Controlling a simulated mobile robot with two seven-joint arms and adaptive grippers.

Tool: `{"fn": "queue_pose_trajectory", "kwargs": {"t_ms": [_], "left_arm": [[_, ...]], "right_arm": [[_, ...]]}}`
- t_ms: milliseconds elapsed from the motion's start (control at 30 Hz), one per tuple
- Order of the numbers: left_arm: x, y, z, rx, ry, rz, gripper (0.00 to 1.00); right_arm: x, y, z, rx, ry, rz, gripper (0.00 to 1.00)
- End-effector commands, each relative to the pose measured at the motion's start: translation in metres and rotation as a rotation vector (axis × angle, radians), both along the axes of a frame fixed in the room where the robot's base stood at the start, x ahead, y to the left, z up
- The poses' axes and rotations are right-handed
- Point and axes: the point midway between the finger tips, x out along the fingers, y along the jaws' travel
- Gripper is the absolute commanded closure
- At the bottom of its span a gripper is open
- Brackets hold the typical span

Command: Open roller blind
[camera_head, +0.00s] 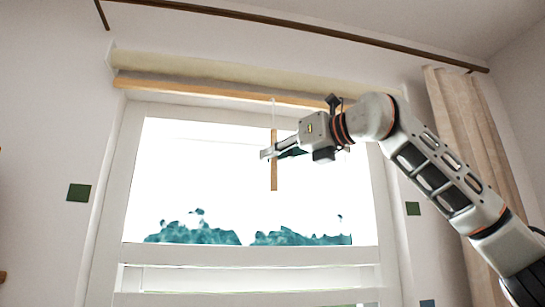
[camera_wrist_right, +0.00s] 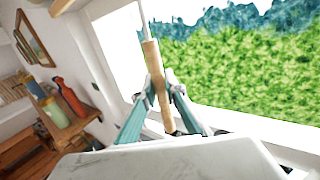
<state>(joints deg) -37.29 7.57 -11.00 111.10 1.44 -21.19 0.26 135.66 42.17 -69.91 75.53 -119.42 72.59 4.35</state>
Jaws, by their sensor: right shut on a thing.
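The roller blind (camera_head: 200,68) is rolled up in a pale roll along the top of the window, with a wooden bottom bar (camera_head: 220,93) just below it. A thin cord hangs from the blind and ends in a slim wooden pull (camera_head: 274,178) in front of the glass. My right gripper (camera_head: 267,154) is shut on this wooden pull. In the right wrist view the pull (camera_wrist_right: 155,75) runs between the two fingers (camera_wrist_right: 160,92), with the cord above it. My left gripper is not in view.
The white window frame (camera_head: 250,256) surrounds the glass. A beige curtain (camera_head: 470,140) hangs at the right from a dark rod (camera_head: 300,27). In the right wrist view, a wooden shelf (camera_wrist_right: 75,130) holds a red vase (camera_wrist_right: 69,97) and a green container (camera_wrist_right: 54,111).

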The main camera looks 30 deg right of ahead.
Motion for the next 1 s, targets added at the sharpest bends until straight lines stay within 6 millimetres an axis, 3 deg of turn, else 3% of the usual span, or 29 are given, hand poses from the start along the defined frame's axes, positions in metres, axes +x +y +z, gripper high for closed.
{"fn": "queue_pose_trajectory", "kwargs": {"t_ms": [33, 100, 133, 567, 1000], "left_arm": [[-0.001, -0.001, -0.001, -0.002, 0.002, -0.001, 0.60], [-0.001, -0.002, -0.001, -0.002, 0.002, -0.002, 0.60], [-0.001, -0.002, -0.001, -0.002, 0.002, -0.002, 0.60], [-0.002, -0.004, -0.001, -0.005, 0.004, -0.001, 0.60], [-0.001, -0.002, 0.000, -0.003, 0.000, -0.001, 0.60]], "right_arm": [[0.000, 0.000, 0.000, 0.000, 0.000, 0.000, 1.00], [0.000, 0.000, 0.000, 0.000, 0.001, 0.000, 0.73], [0.000, 0.000, 0.000, 0.000, 0.001, 0.000, 0.72], [-0.007, -0.003, 0.000, 0.000, 0.000, 0.001, 0.72], [-0.083, -0.031, 0.000, 0.001, -0.002, 0.000, 0.72]]}}
